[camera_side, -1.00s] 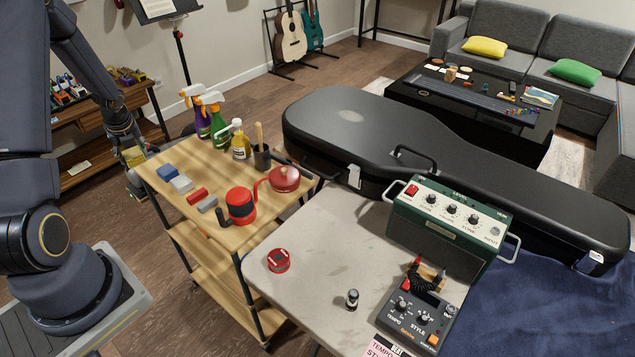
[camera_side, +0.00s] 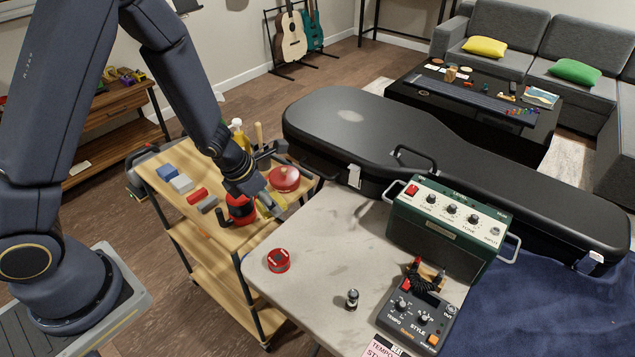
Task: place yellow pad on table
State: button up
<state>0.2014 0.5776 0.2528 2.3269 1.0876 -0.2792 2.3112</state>
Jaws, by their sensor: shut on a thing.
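My gripper (camera_side: 280,208) is over the right end of the wooden cart, close to the near-left part of the grey-white table (camera_side: 325,245). It is shut on a small yellowish thing (camera_side: 274,201), which looks like the yellow pad; my fingers hide part of it. The pad is above the surface, beside the red cup and the red round tin. The near-left part of the table is bare around a small red round tin (camera_side: 278,260).
The wooden cart (camera_side: 185,215) carries blue, grey and red blocks, a red cup (camera_side: 240,207), a red round tin (camera_side: 284,178) and bottles partly behind my arm. A green amplifier (camera_side: 450,225), a pedal (camera_side: 420,315) and a small dark jar (camera_side: 352,299) stand on the table. A black guitar case (camera_side: 460,165) lies behind.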

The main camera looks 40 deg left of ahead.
jog(key=w+d+m, duration=0.1)
jog(key=d, duration=0.3)
send_near(327, 220)
jog(key=shift+w+d+f, duration=0.2)
jog(key=shift+w+f, duration=0.95)
jog(key=shift+f, duration=0.15)
jog(key=shift+w+f, duration=0.1)
jog(key=shift+f, duration=1.5)
jog(key=o, duration=0.8)
jog(key=shift+f, duration=0.1)
jog(key=shift+o, duration=0.2)
